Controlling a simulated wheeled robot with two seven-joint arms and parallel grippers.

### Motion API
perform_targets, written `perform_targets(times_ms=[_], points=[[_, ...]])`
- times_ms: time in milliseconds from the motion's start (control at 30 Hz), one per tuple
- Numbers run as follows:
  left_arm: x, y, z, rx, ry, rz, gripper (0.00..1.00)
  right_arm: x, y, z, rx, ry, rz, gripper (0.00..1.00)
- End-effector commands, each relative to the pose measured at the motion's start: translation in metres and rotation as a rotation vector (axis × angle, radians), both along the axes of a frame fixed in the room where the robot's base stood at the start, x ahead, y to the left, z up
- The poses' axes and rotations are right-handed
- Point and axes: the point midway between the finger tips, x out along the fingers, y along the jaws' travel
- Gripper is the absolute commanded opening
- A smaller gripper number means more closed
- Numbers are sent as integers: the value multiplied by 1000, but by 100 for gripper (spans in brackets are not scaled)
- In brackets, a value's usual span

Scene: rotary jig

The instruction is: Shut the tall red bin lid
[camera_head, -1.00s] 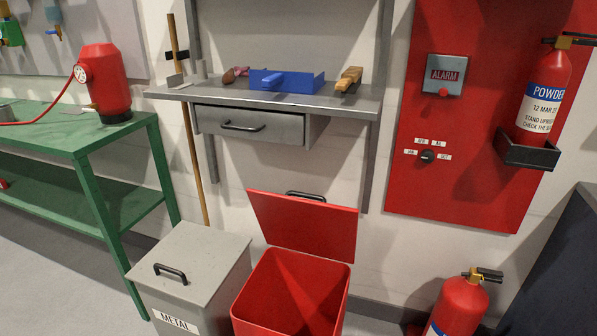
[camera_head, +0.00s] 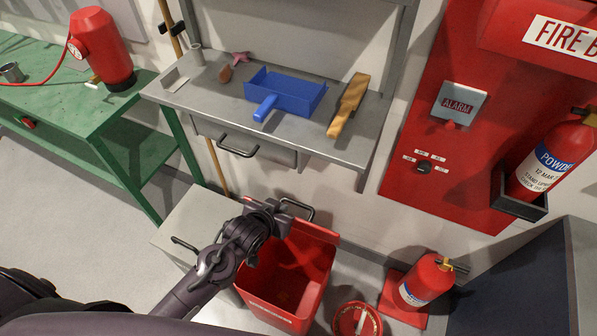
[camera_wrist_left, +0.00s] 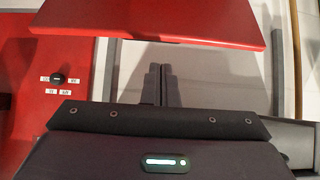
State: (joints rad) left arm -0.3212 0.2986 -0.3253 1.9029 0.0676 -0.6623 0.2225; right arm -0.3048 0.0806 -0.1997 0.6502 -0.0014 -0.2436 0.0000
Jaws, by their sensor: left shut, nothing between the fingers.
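The tall red bin (camera_head: 275,297) stands open on the floor in the head view, its inside visible. Its red lid (camera_head: 318,232) stands raised at the back edge, seen nearly edge-on and partly hidden by my left arm. A handle loop shows behind the lid's top. My left gripper (camera_head: 280,207) is by the raised lid above the bin's back left; contact cannot be told there. In the left wrist view its fingers (camera_wrist_left: 160,84) are shut and empty, with the red lid (camera_wrist_left: 150,22) across the top, beyond the fingertips. My right gripper is not in view.
A grey metal bin (camera_head: 188,225) stands left of the red bin. A fire extinguisher (camera_head: 425,283) and a round red object (camera_head: 357,320) stand to the right.

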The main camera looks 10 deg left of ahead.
Motion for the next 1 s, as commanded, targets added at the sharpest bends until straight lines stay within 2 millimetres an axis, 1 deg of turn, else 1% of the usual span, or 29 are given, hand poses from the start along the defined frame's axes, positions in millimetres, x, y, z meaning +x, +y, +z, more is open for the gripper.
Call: perform_targets(times_ms=[33, 167, 267, 500, 700, 800, 1000], points=[[2, 0, 7, -1, -7, 0, 0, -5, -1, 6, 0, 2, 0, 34], [9, -1, 4, -4, -16, 1, 0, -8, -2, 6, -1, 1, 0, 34], [19, -3, -4, -4, -16, 1, 0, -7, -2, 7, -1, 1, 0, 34], [50, -9, -30, -5, -15, 1, 0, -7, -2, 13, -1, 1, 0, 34], [69, -13, -48, -4, -14, 1, 0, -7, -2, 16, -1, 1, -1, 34], [74, -14, -53, -4, -15, 1, 0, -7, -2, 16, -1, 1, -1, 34], [78, -15, -57, -3, -15, 0, 0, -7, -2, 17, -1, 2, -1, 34]])
